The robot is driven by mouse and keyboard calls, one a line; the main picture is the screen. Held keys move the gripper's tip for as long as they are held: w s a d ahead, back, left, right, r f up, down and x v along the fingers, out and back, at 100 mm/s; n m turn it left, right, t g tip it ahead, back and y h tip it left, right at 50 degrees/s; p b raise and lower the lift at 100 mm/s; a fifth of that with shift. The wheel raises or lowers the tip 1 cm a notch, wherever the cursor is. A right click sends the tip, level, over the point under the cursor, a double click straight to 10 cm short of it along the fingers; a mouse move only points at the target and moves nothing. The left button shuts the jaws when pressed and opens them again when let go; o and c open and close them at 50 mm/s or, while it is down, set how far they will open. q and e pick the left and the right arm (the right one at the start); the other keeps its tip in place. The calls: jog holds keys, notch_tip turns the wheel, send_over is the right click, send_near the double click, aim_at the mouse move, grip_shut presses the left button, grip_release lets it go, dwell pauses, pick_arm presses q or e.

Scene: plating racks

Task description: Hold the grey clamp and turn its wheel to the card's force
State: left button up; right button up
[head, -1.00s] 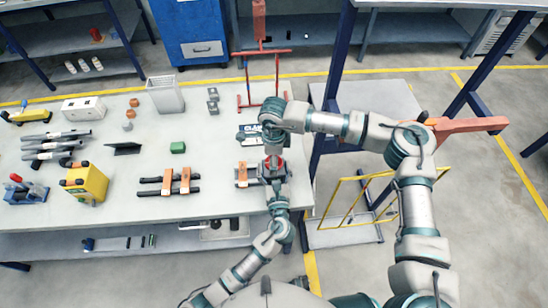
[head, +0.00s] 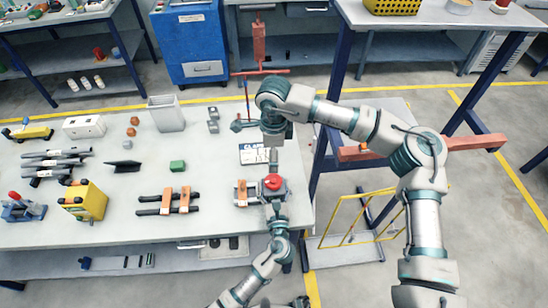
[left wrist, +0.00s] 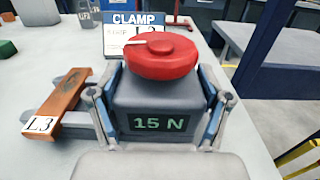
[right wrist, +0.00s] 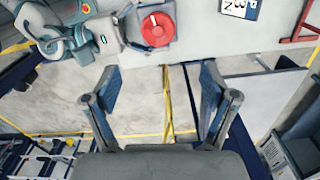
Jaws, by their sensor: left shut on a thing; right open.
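The grey clamp (left wrist: 125,95) stands upright at the right end of the bench; its red wheel (left wrist: 162,54) is on top with a white mark pointing left. Its display (left wrist: 161,123) reads 15 N. The clamp with its wheel also shows in the right wrist view (right wrist: 157,30). My left gripper (left wrist: 160,88) is shut on the clamp, a finger on each side. The card (left wrist: 118,35) headed CLAMP stands behind; the wheel hides part of it, and its force is not fully readable. My right gripper (right wrist: 155,88) is open and empty, beyond the wheel and apart from it.
An orange-and-black piece labelled L3 (left wrist: 62,100) lies left of the clamp. A similar pair of black bars with orange blocks (head: 168,200) lies farther left. A yellow frame (head: 355,222) stands off the bench's right end.

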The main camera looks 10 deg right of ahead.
aim_at(273, 180)
notch_tip(273, 180, down, 12)
jog(key=shift+s+a+r+n, duration=0.1)
jog(key=shift+s+n, duration=0.05)
jog(key=shift+n, duration=0.85)
jog(key=c, duration=1.2)
